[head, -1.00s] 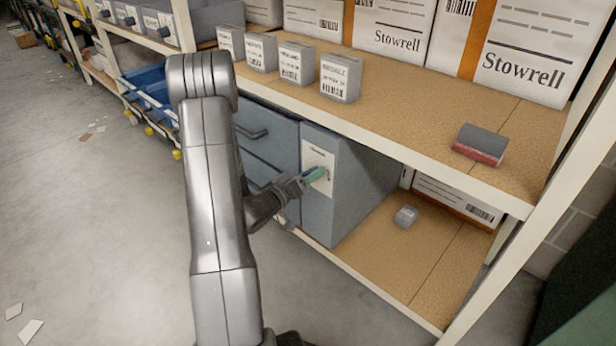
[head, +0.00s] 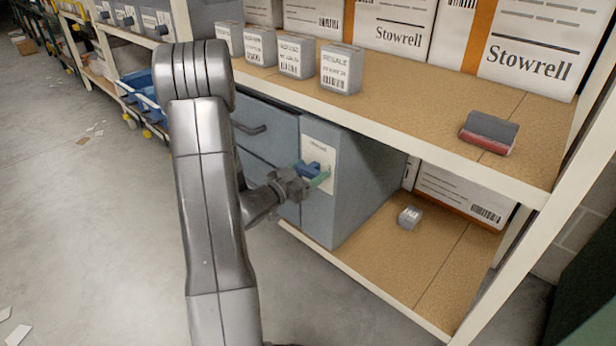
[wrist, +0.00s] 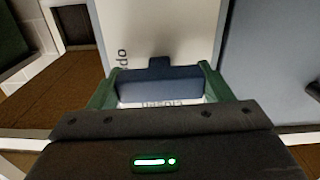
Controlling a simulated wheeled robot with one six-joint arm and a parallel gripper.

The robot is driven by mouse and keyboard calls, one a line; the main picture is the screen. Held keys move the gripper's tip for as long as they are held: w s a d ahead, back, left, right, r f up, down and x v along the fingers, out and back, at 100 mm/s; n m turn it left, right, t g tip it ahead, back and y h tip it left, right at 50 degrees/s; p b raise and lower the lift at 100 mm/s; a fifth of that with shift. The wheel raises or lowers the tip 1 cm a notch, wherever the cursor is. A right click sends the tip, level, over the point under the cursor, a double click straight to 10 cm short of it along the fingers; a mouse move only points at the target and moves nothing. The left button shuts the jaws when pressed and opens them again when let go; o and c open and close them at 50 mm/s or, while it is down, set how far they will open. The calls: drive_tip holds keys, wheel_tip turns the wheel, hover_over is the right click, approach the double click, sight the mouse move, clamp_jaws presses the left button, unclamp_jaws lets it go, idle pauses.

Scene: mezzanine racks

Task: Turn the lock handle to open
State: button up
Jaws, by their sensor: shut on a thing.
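The lock handle is a dark blue bar (head: 310,168) on a white label plate (head: 325,151) on the front of a grey-blue cabinet (head: 365,185). In the head view my gripper (head: 316,174) reaches it from the left, its green fingers at the plate. In the wrist view the blue handle (wrist: 160,82) lies crosswise between the green fingers of my gripper (wrist: 160,86), which are shut on its two ends. A short tab sticks up from its middle. Printing on the plate is partly hidden by the handle and looks upside down in the wrist view.
The cabinet stands on the lower shelf board (head: 400,265). A small grey box (head: 409,217) lies to its right. The upper shelf (head: 430,130) overhangs it and carries several small boxes, large cartons and a red-and-grey block (head: 489,133).

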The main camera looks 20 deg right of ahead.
drive_tip(key=shift+m, duration=0.5)
drive_tip(key=o, duration=1)
drive_tip(key=p+v, duration=0.3)
drive_tip(key=v, duration=1.1)
drive_tip(key=b+x, duration=0.3)
drive_tip(key=x, duration=1.1)
drive_tip(key=shift+a, duration=0.15)
